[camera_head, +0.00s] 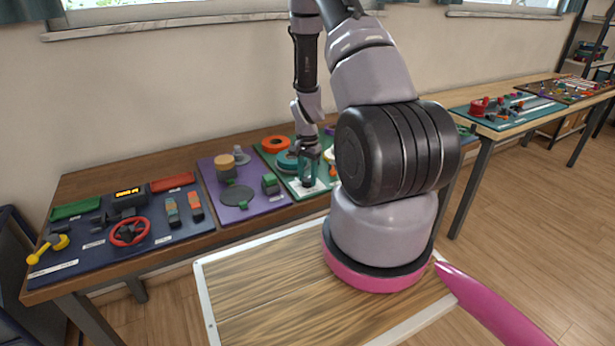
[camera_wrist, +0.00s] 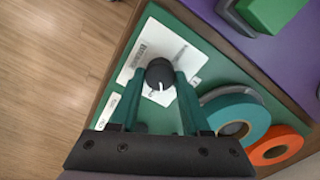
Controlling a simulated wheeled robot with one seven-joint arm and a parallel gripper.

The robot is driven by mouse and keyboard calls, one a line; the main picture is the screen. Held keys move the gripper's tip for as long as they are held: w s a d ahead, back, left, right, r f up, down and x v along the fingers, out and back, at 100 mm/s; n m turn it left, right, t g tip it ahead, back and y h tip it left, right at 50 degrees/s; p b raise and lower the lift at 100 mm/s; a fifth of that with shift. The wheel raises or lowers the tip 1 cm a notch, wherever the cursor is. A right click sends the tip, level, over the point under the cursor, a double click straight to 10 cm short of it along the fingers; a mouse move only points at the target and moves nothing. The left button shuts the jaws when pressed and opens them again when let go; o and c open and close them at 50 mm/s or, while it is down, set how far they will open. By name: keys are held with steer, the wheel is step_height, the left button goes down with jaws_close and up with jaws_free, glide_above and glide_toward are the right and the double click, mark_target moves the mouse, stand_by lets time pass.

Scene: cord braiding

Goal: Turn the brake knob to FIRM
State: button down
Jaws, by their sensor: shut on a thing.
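The brake knob (camera_wrist: 159,71) is small, round and black, with a white pointer mark toward the lower side of the wrist picture. It stands on a white printed card (camera_wrist: 136,63) on the green board (camera_wrist: 215,73); the print is too small to read. My gripper (camera_wrist: 160,77) has its two teal fingers either side of the knob and is shut on it. In the head view my gripper (camera_head: 309,172) points down at the green board and hides the knob.
A teal spool (camera_wrist: 240,103) and an orange ring (camera_wrist: 275,138) sit close beside my gripper. A purple board (camera_head: 240,212) with a green block (camera_head: 270,184) adjoins on the left. A blue board with a red wheel (camera_head: 129,231) lies farther left.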

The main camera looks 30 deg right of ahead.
mark_target(307, 179)
steer(key=n, duration=0.5)
steer(key=shift+n, duration=2.5)
steer(key=shift+c, duration=1.9)
jaws_free()
steer(key=shift+r, duration=0.15)
step_height(307, 179, up, 11)
steer(key=shift+f, duration=0.2)
